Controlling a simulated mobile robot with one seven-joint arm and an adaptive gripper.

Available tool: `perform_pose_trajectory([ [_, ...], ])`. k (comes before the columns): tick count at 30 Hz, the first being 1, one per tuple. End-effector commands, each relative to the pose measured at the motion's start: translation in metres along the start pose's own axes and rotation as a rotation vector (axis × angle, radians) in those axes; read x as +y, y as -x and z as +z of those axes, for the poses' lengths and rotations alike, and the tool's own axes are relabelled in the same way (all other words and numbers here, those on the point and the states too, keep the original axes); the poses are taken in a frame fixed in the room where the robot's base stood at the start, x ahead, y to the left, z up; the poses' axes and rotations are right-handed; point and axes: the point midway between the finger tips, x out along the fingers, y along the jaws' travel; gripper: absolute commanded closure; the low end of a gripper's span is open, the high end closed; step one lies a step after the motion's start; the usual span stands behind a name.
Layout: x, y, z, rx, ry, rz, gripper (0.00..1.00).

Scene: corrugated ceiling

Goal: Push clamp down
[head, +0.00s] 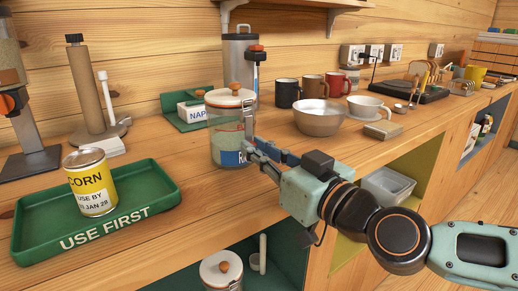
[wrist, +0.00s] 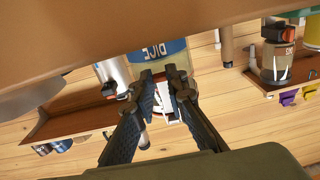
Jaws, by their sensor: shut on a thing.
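The clear jar (head: 226,148) with a white lid (head: 230,97) and an orange-brown knob stands on the wooden counter; its blue label partly shows. In the wrist view, the label (wrist: 158,52) is at the top, tilted. The clamp (head: 247,128) is a thin metal part on the jar's right side, mostly too small to make out. My gripper (head: 250,151) reaches from the right to the jar's front right, low by the label. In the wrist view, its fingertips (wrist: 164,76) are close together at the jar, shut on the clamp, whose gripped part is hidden.
A green tray (head: 160,186) with a corn can (head: 91,184) lies left. A napkin box (head: 196,112) stands behind the jar. Another jar (head: 221,272) sits on the shelf below.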

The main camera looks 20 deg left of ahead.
Motion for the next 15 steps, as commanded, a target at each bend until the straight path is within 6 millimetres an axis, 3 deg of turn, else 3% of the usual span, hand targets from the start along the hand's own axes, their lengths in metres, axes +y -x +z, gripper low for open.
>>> perform_pose_trajectory([
  [4, -0.0016, 0.0000, -0.0002, 0.000, 0.002, -0.004, 1.00],
  [5, -0.0016, 0.0000, -0.0003, 0.000, 0.002, -0.004, 0.84],
  [9, -0.0013, -0.0001, -0.0002, 0.000, 0.002, -0.003, 0.70],
  [15, -0.0006, 0.0000, -0.0002, 0.000, 0.001, -0.001, 0.70],
])
